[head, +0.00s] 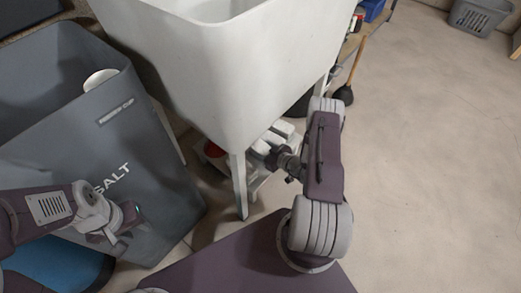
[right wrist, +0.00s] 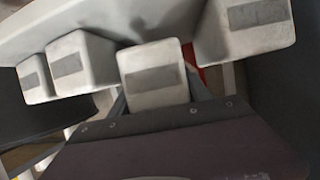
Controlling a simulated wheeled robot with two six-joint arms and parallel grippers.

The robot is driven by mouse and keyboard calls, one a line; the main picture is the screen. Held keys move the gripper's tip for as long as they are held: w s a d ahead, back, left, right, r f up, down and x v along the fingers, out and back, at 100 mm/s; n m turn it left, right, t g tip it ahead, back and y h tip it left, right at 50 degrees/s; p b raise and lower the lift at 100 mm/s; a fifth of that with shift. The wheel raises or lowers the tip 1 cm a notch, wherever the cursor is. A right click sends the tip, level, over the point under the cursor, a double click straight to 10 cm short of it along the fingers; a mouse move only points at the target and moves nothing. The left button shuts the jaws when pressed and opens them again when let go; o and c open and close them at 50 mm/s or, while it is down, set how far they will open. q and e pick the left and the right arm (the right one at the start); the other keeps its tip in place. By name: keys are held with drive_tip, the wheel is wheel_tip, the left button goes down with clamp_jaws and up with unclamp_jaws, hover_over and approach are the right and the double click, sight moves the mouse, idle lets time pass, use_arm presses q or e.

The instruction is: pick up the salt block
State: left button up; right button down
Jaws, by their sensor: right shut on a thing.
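Several white blocks with grey rectangular patches show in the right wrist view; the middle one, a salt block (right wrist: 153,74), sits between the fingers of my right gripper (right wrist: 158,92). In the head view my right gripper (head: 274,157) reaches under the white sink, shut on a block at the pale block group (head: 283,128). Whether that block is clear of its support cannot be told. My left gripper (head: 117,232) is in front of the grey bin marked SALT (head: 150,165); its jaw opening is unclear.
The white sink (head: 225,70) stands over the blocks, with a leg (head: 239,185) left of my right gripper. A red thing (head: 214,150) lies beneath it. A plunger (head: 345,92) stands behind my right arm. A grey basket (head: 481,17) is far right. Floor on the right is clear.

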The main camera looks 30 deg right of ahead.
drive_tip(key=s+d+r+p, duration=0.6)
drive_tip(key=s+r+p, duration=0.1)
drive_tip(key=s, duration=0.2)
drive_tip(key=shift+s+d+r, duration=0.25)
drive_tip(key=shift+d+r, duration=0.1)
